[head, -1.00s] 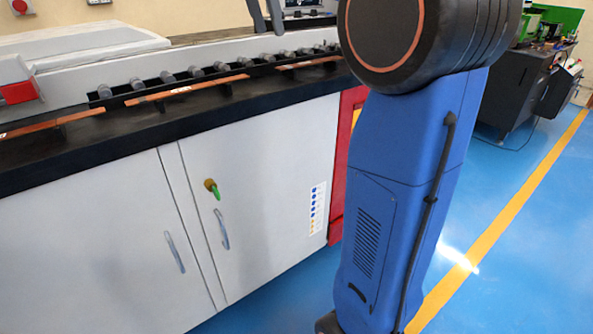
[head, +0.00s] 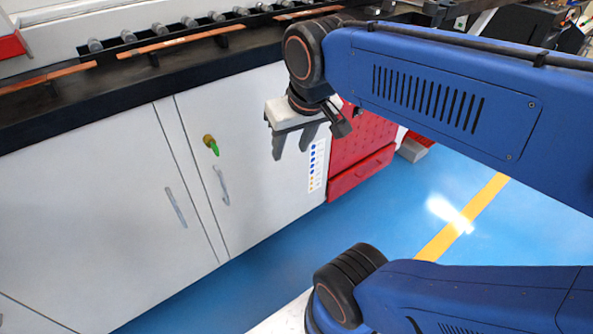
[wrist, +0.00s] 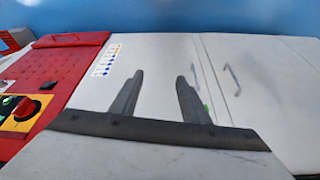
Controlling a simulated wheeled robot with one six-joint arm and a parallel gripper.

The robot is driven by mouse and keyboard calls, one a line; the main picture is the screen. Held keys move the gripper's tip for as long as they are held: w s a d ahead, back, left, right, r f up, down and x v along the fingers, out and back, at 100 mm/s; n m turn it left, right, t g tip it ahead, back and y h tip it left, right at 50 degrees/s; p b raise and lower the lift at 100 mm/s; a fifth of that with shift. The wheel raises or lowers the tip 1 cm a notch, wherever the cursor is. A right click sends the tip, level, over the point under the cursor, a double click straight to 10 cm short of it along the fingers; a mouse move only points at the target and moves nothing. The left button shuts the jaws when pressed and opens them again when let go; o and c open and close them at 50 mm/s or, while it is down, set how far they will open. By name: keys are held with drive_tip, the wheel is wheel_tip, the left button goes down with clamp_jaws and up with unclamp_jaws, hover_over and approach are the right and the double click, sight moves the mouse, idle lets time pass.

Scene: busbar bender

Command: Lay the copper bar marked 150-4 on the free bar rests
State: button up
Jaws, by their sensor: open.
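Several copper bars lie on the black bench top in the head view: a left bar (head: 45,80), a middle bar (head: 180,45) and a right bar (head: 308,13). Small black supports show under the middle bar. I cannot read 150-4 on any bar, and I cannot tell which rests are free. My gripper (head: 293,146) points down in front of the white cabinet, below bench-top height and apart from the bars. It is open and empty. Its two dark fingers (wrist: 158,84) also show spread apart in the wrist view, with the cabinet doors behind them.
The black bench top (head: 110,110) runs along the white cabinet (head: 100,200), with a row of grey rollers (head: 158,30) behind the bars. A red panel (head: 360,150) stands right of the cabinet. The wrist view shows a red stop button (wrist: 25,108). Blue floor is clear.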

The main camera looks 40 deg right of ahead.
drive_tip(key=s+f+n, duration=0.1)
drive_tip(key=s+f, duration=0.2)
drive_tip(key=f, duration=0.2)
drive_tip(key=shift+a+f+n, duration=0.2)
drive_tip(key=shift+a+n, duration=0.1)
drive_tip(key=shift+a, duration=0.15)
drive_tip(key=shift+s, duration=0.1)
idle(0.7)
